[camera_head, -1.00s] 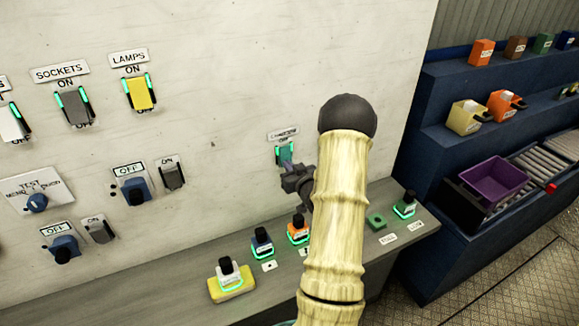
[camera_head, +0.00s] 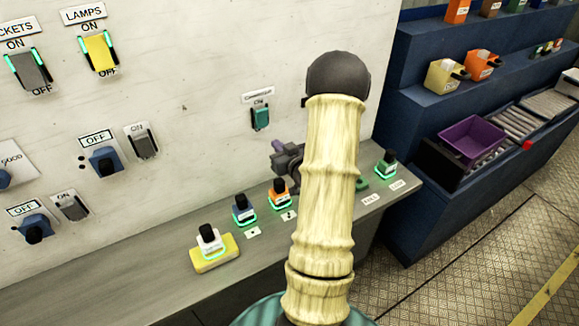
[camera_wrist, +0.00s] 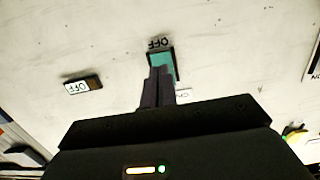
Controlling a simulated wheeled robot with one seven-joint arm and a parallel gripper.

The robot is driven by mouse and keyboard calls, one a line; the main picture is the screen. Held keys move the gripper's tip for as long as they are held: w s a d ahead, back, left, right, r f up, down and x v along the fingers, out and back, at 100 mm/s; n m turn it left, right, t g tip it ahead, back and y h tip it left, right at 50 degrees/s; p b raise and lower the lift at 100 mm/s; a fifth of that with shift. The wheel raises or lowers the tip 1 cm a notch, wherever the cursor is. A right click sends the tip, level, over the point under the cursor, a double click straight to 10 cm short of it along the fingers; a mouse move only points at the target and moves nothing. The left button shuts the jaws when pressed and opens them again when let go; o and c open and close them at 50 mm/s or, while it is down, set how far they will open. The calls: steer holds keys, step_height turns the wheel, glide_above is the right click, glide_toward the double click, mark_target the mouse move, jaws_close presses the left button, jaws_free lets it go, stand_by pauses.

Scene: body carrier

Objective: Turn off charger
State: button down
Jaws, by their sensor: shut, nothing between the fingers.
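The teal charger switch (camera_head: 260,118) is on the white wall under a small label, with "ON" above it. No bright green strips show on its sides. My gripper (camera_head: 277,146) is below and right of it in the head view, apart from it, with its fingers shut and empty. In the wrist view, the wall is upside down. The teal switch (camera_wrist: 163,60) shows just beyond the shut fingertips (camera_wrist: 159,70), which cover part of it, with "OFF" at its far end. I cannot tell its exact tilt.
A grey ledge (camera_head: 160,262) below holds several small bottles, one on a yellow block (camera_head: 214,253). Other switches, such as the yellow lamps switch (camera_head: 100,52), are on the wall to the left. Blue shelves with a purple bin (camera_head: 470,140) stand right.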

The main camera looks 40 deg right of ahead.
steer(key=s, duration=0.1)
steer(key=s+a+b, duration=0.1)
steer(key=s, duration=0.1)
steer(key=s+f+b, duration=0.1)
steer(key=s, duration=0.1)
steer(key=shift+s+a, duration=0.2)
steer(key=shift+a, duration=0.05)
steer(key=shift+a, duration=0.1)
steer(key=w+a+f+n+g+y, duration=0.1)
steer(key=w+a+n+g+y, duration=0.15)
steer(key=a+g, duration=0.65)
steer(key=s+a+g, duration=0.1)
steer(key=s+a, duration=0.2)
steer(key=a, duration=0.3)
steer(key=s+a+r+g, duration=0.1)
steer(key=s+a+g, duration=0.1)
steer(key=s+a, duration=0.2)
steer(key=s+a+g+y, duration=0.1)
steer(key=s+a, duration=0.3)
steer(key=a, duration=0.6)
steer(key=shift+s+a+r, duration=0.15)
steer(key=shift+a+r, duration=0.05)
steer(key=shift+r, duration=0.05)
